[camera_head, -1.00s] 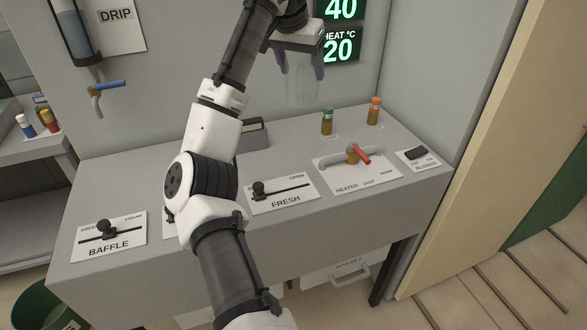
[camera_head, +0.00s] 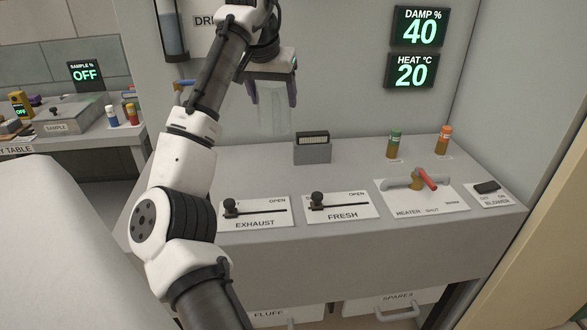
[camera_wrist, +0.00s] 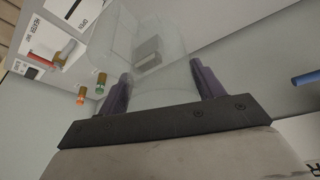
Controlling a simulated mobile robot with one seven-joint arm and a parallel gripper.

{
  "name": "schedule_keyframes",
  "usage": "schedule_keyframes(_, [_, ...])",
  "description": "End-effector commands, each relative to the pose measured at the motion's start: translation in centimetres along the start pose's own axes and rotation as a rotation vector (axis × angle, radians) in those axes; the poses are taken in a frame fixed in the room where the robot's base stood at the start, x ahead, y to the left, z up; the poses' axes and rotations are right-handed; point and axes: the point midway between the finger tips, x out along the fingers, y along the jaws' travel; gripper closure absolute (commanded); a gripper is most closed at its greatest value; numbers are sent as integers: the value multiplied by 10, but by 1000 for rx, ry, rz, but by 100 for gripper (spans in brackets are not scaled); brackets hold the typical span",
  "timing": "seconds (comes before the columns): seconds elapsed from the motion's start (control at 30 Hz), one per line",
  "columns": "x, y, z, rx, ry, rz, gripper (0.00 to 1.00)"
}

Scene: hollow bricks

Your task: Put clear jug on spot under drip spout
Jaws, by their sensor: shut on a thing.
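The clear jug (camera_head: 273,121) is see-through and hangs upright in the air above the grey counter (camera_head: 350,160). My gripper (camera_head: 274,98) is shut on it, with a dark finger on either side. In the wrist view the jug (camera_wrist: 150,50) sits between the purple-grey fingers (camera_wrist: 160,88). The drip spout with its blue tap handle (camera_head: 183,84) is on the wall left of the jug and is partly hidden by my arm. The spot under the spout is hidden behind my arm.
A small grey box (camera_head: 312,150) stands on the counter right of the jug. A green-capped bottle (camera_head: 394,144) and an orange-capped bottle (camera_head: 443,139) stand farther right. Sliders and a red heater valve handle (camera_head: 426,179) line the front.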

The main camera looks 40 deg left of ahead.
Motion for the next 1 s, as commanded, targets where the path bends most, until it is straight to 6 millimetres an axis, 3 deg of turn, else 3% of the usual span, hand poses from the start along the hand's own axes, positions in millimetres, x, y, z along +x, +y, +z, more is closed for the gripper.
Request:
schedule_keyframes(0.2, [56, -2, 24, 0, -3, 0, 58])
schedule_keyframes(0.4, [98, -2, 41, 0, -2, 1, 58])
schedule_keyframes(1.0, [155, -2, 64, 1, 1, 1, 58])
